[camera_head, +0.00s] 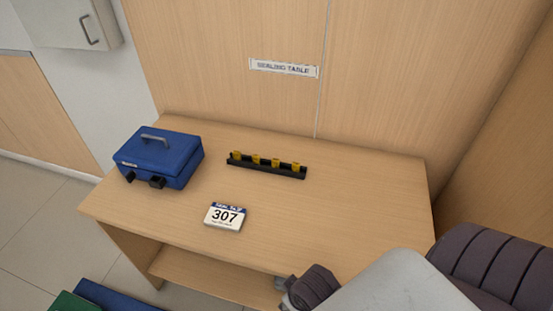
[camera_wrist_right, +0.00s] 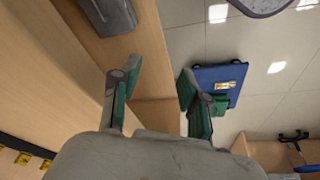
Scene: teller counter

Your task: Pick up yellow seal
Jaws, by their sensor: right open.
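Several yellow seals (camera_head: 275,162) stand in a row in a black rack (camera_head: 268,171) towards the back of the wooden table. Part of the rack with yellow seals (camera_wrist_right: 23,158) also shows at the lower left edge of the right wrist view. My right gripper (camera_wrist_right: 160,72) is open and empty, its green-padded fingers apart, with table edge and floor beyond them. In the head view my right arm comes in at the lower right, near the table's front edge, well short of the rack; its fingers are mostly hidden there. My left gripper is not in view.
A blue box with a handle (camera_head: 158,157) sits on the table's left. A "SEALING TABLE" sign (camera_head: 284,68) is on the back panel. The table's right part is clear. A side panel (camera_head: 500,140) stands at right.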

